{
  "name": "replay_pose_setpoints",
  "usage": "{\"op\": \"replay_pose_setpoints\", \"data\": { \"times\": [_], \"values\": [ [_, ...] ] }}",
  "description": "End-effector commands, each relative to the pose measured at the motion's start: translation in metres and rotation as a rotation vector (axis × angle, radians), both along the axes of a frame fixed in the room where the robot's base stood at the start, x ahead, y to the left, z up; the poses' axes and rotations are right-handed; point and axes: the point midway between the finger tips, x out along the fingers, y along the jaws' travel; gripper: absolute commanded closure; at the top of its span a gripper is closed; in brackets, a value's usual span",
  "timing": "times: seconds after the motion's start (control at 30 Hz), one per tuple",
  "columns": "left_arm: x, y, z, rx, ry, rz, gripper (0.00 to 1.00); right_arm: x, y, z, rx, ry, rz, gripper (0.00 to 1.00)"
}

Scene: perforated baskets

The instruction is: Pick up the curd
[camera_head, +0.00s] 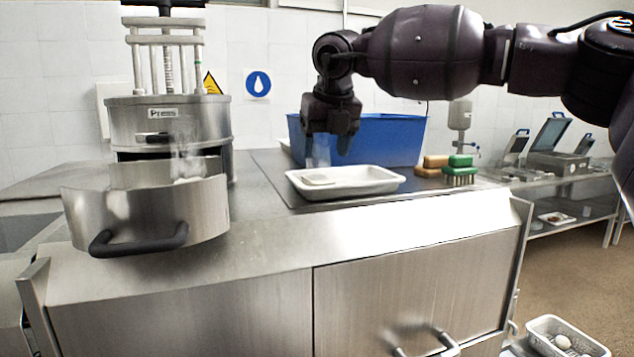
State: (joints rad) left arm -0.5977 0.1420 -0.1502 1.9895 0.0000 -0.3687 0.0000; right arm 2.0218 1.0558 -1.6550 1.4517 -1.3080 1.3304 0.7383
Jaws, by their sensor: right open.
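A flat, pale piece that looks like the curd (319,178) lies in the left part of a shallow white tray (385,188) on the steel worktop. My right gripper (327,143) hangs from the arm that comes in from the right. It points down above the tray's back left part, over the pale piece and apart from it. Its dark fingers are spread, with nothing solid between them. A pale translucent haze shows just below the fingers. My left gripper is not in view.
A blue bin (392,138) stands behind the tray. Brushes (460,172) lie to its right. An open steel pot (150,215) with pale contents stands at the left before a press (165,120). A perforated basket (566,336) with white pieces stands low at right.

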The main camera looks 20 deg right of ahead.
Motion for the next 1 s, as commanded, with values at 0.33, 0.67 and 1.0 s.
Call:
{"op": "replay_pose_setpoints", "data": {
  "times": [0.33, 0.67, 1.0],
  "values": [
    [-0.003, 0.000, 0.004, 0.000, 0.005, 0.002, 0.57, 0.012, 0.000, -0.023, -0.001, 0.001, 0.000, 0.35],
    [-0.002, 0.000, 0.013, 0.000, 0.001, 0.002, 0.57, 0.029, 0.001, -0.058, -0.001, 0.000, 0.000, 0.35],
    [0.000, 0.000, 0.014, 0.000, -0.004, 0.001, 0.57, 0.030, 0.001, -0.061, 0.000, -0.001, 0.000, 0.45]
  ]
}}
